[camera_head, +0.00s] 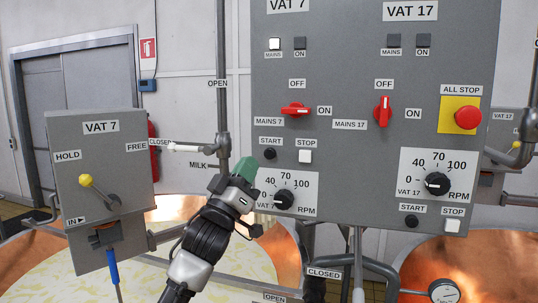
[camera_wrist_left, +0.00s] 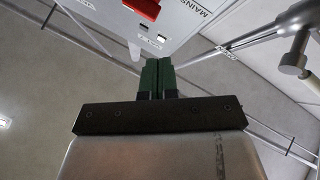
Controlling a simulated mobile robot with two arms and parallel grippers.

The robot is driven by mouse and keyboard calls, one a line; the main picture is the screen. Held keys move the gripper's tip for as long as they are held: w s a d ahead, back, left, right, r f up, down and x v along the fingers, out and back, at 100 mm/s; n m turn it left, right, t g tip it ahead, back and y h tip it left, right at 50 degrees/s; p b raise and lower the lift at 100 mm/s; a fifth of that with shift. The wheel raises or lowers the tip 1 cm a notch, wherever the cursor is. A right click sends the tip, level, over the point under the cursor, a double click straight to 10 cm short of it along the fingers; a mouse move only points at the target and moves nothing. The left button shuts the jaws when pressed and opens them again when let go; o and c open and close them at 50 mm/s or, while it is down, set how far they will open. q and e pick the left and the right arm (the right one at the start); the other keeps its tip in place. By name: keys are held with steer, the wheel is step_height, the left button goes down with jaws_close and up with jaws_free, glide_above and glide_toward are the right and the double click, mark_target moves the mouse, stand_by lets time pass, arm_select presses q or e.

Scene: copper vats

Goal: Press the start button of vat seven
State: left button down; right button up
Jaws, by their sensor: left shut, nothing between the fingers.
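The VAT 7 start button (camera_head: 270,154) is a small round black knob under a START label on the grey panel. Beside it is the white square stop button (camera_head: 305,156). My left gripper (camera_head: 246,168) is shut and empty, its green fingertips just below and left of the start button in the head view. I cannot tell whether they touch the panel. In the left wrist view the shut fingertips (camera_wrist_left: 157,62) point at the panel's lower edge, and the start button is not clearly seen. My right gripper is not in view.
The red MAINS 7 switch (camera_head: 296,110) lies horizontal toward ON, and the VAT 7 mains lamp (camera_head: 274,44) is white. The VAT 7 RPM dial (camera_head: 284,199) sits below the buttons. The red all-stop button (camera_head: 467,117) is at right. A pipe (camera_head: 222,90) runs left of the panel.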

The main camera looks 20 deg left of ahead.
mark_target(270, 153)
arm_select(q)
steer(key=shift+w+d, duration=0.15)
steer(key=shift+w, duration=4.25)
steer(key=shift+w, duration=0.4)
steer(key=shift+w, duration=0.45)
steer(key=shift+s+p, duration=0.35)
steer(key=shift+s, duration=0.5)
steer(key=shift+s, duration=0.1)
